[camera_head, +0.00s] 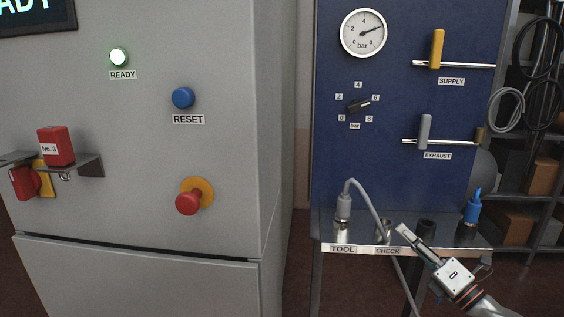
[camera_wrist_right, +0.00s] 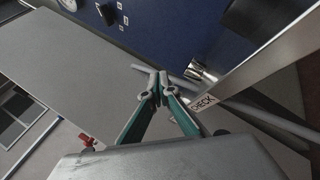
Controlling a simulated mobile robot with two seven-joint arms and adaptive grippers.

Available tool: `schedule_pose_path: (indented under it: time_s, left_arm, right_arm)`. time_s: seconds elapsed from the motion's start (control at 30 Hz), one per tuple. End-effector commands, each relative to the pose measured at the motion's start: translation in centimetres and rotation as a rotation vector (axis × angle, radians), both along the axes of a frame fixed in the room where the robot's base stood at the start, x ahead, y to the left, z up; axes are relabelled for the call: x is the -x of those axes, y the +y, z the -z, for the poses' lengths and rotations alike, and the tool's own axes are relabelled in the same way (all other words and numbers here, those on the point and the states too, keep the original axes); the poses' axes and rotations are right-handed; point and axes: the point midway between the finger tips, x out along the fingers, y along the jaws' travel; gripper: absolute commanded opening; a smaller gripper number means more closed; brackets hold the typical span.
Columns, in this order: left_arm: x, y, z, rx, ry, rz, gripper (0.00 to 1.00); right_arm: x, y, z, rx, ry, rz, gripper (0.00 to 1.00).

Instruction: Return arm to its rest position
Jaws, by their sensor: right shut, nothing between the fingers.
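My right gripper (camera_head: 404,232) comes in from the lower right in the head view, in front of the shelf marked TOOL and CHECK. Its fingers are shut with nothing between them. A grey hose (camera_head: 370,204) with a grey connector (camera_head: 343,207) stands at the TOOL place. My left gripper is not in view.
The hose hangs down past the shelf's front edge. A grey cabinet (camera_head: 225,140) with a lit green READY lamp (camera_head: 119,57) stands at left.

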Motion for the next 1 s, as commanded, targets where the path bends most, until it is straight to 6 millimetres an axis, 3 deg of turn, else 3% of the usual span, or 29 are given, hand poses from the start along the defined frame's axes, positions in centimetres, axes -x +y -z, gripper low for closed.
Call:
schedule_pose_path:
  time_s: [0.03, 0.2, 0.4, 0.5, 0.7, 0.9, 0.97, 1.0]
  left_arm:
    - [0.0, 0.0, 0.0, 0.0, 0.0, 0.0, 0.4]
    - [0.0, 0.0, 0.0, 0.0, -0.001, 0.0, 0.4]
    - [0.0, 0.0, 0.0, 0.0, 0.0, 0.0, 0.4]
    - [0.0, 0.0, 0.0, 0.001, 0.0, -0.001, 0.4]
    - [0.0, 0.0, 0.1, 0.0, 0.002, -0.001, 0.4]
    - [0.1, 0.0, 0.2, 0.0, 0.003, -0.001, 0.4]
    - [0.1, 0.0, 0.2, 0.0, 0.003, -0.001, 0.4]
    - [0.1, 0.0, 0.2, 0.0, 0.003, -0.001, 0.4]
  right_arm:
    - [1.3, -0.2, 3.5, -0.077, 0.102, 0.002, 0.0]
    - [6.2, -1.0, 13.9, -0.367, 0.436, 0.042, 0.0]
    - [14.4, -1.6, 24.9, -0.705, 0.802, 0.151, 0.0]
    - [19.0, -1.8, 29.4, -0.854, 0.956, 0.223, 0.0]
    - [26.6, -1.8, 35.0, -1.076, 1.168, 0.361, 0.0]
    - [33.1, -1.7, 38.6, -1.236, 1.313, 0.49, 0.0]
    - [35.0, -1.6, 39.5, -1.281, 1.353, 0.53, 0.0]
    - [34.4, -0.6, 39.2, -1.319, 1.338, 0.518, 0.0]
